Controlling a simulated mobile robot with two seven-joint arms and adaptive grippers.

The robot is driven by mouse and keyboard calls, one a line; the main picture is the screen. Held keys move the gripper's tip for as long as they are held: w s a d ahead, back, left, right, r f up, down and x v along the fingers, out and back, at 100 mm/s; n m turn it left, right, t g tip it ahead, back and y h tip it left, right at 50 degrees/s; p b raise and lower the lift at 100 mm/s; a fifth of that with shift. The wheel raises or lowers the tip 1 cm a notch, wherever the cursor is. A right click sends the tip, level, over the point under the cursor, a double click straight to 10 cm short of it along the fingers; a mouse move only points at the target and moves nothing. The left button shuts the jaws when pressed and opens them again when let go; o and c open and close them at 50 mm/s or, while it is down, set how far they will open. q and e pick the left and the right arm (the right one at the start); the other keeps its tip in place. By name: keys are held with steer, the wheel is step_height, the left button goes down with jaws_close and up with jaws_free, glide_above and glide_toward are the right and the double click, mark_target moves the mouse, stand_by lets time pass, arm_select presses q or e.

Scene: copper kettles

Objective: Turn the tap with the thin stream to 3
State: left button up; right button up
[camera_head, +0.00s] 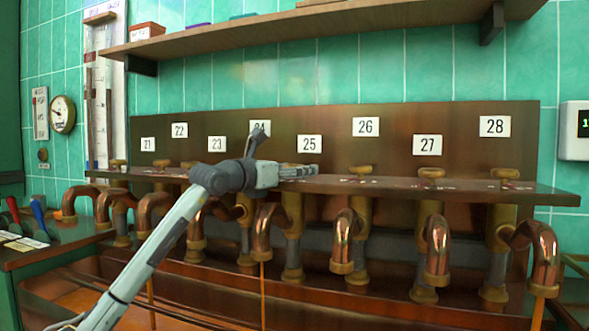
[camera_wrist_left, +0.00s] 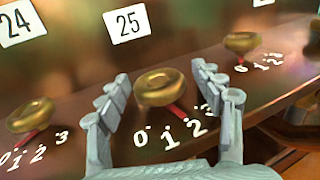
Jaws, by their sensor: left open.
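My left gripper (camera_head: 308,172) reaches in at the shelf ledge below label 25. In the left wrist view the left gripper (camera_wrist_left: 168,125) is open, with its fingers on either side of the brass knob (camera_wrist_left: 160,88) under label 25 (camera_wrist_left: 127,24). Contact with the knob cannot be made out. In the head view the arm hides this knob. A narrow orange stream (camera_head: 262,290) falls from the copper spout (camera_head: 265,225) left of tap 25's column. My right gripper is not in view.
Neighbouring knobs under labels 24 (camera_wrist_left: 30,114) and 26 (camera_wrist_left: 242,41) stand close on both sides. Other streams fall at the left (camera_head: 151,291) and far right (camera_head: 537,313). A wooden shelf (camera_head: 240,45) runs above the labels.

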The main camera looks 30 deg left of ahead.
arm_select(q)
steer(key=shift+c, duration=0.3)
steer(key=c, duration=1.2)
